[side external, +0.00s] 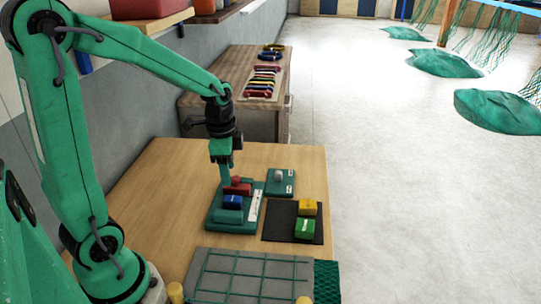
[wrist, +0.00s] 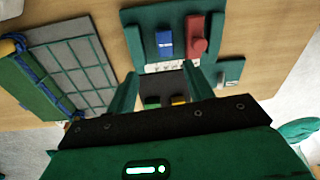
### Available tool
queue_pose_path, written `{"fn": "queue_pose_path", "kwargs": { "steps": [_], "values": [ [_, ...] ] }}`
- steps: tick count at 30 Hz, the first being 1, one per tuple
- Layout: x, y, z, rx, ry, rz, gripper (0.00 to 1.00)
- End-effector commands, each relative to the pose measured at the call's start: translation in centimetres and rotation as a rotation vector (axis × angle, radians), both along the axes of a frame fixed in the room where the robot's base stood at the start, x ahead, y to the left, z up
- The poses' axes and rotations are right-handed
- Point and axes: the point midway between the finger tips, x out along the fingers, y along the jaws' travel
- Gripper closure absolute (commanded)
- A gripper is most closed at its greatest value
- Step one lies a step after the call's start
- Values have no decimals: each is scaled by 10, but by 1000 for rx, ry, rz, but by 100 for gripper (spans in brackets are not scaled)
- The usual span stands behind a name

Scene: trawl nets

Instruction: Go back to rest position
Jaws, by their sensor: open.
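My gripper (side external: 225,178) hangs pointing down over the wooden table, near the teal holder (side external: 217,222). In the wrist view my gripper (wrist: 163,74) has its two green fingers apart, with nothing held between them. A blue block (side external: 233,202) and a red piece (side external: 240,189) sit side by side in the holder. Both also show in the wrist view, blue (wrist: 165,42) and red (wrist: 196,42), beyond the fingertips. In the side view the gripper overlaps the red piece's edge; I cannot tell the height gap.
A black mat (side external: 278,221) holds a yellow block (side external: 307,207) and a green block (side external: 305,229). A small teal plate (side external: 275,188) carries a grey knob (side external: 279,175). A grey board with green netting (side external: 245,275) lies in front. The table's left part is bare.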

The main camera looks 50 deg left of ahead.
Motion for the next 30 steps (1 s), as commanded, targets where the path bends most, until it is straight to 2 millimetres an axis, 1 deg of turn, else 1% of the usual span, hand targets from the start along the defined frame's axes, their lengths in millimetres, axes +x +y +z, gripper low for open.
{"fn": "queue_pose_path", "kwargs": {
  "steps": [1, 6, 15, 24, 30],
  "values": [
    [-3, -5, 9, 3, -22, 23, 48],
    [-16, -21, 33, 1, -93, 129, 48],
    [-45, -47, 69, -35, -220, 321, 48],
    [-78, -69, 94, -112, -338, 506, 48],
    [-96, -78, 102, -170, -395, 608, 48]
  ]
}}
